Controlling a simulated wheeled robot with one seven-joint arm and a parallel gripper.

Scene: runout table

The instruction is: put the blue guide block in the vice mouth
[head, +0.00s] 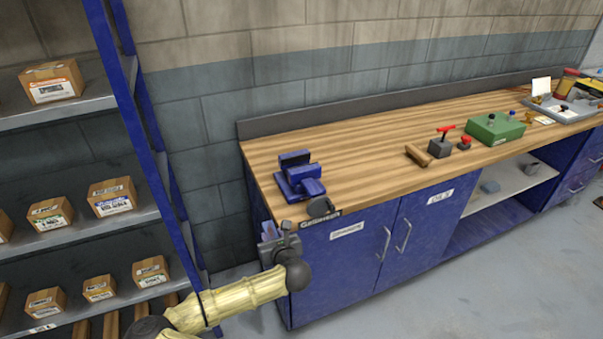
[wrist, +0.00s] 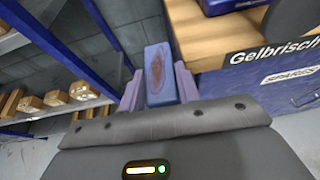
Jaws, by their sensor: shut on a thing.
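The blue guide block (wrist: 159,74) shows in the wrist view between the two fingers of my gripper (wrist: 158,92). It has a reddish-brown patch on its face. In the head view my gripper (head: 268,240) is at the left front corner of the workbench, outside the bench edge and below its top; the block is hard to make out there. My gripper is shut on the block. The blue vice (head: 299,178) stands on the bench top near its left end, above and to the right of my gripper. Its mouth shows as a gap between its jaws.
The wooden workbench (head: 365,155) has clear top between the vice and a wooden-handled tool (head: 418,155). A dark rounded piece (head: 320,207) sits at the front edge by the vice. A shelf rack (head: 130,110) with cardboard boxes stands left. A green box (head: 495,129) is further right.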

